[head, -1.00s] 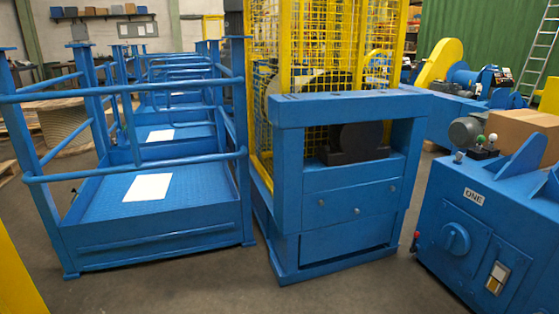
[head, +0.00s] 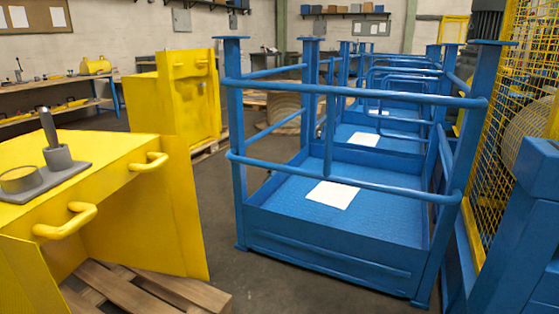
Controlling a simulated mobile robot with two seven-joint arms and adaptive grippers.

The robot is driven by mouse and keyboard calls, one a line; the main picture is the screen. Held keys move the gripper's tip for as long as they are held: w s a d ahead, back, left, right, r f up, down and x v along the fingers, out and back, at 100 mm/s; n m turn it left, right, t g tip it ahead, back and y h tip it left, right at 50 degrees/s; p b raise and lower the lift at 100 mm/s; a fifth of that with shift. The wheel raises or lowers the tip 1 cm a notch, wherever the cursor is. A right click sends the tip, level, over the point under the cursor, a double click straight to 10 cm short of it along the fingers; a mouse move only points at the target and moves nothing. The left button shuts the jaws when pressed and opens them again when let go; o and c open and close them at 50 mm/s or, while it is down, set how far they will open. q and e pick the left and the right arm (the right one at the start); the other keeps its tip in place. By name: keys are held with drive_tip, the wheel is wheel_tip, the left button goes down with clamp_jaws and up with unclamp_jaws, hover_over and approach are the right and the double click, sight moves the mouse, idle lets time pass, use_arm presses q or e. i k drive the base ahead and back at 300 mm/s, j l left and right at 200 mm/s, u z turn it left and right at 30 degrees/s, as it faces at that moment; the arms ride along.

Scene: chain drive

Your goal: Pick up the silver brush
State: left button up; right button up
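I cannot make out a silver brush for certain in the head view. On the yellow cabinet (head: 110,165) at the left lies a flat grey plate (head: 72,182). A short round grey dish (head: 19,179) sits on it, beside a grey holder (head: 57,157) with a dark metallic rod (head: 46,127) standing up and slightly tilted. I cannot tell whether this rod is part of a brush. Neither of my grippers is in view.
A blue railed platform (head: 300,232) with a white sheet (head: 331,195) stands in the middle. A wooden pallet (head: 140,291) lies under the yellow cabinet. A workbench (head: 60,97) runs along the back left. Floor (head: 218,205) shows between cabinet and platform.

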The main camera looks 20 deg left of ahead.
sight(47, 121)
drive_tip(key=i+l+u, duration=0.1)
drive_tip(key=i+u, duration=0.15)
drive_tip(key=u, duration=0.15)
drive_tip(key=i+l+u, duration=0.25)
drive_tip(key=u, duration=0.2)
drive_tip(key=i+l+u, duration=0.2)
drive_tip(key=u, duration=0.2)
drive_tip(key=i+l+u, duration=0.25)
drive_tip(key=l+u, duration=0.2)
drive_tip(key=l, duration=0.25)
drive_tip(key=i+l+u, duration=0.1)
drive_tip(key=l+u, duration=0.15)
drive_tip(key=l, duration=0.15)
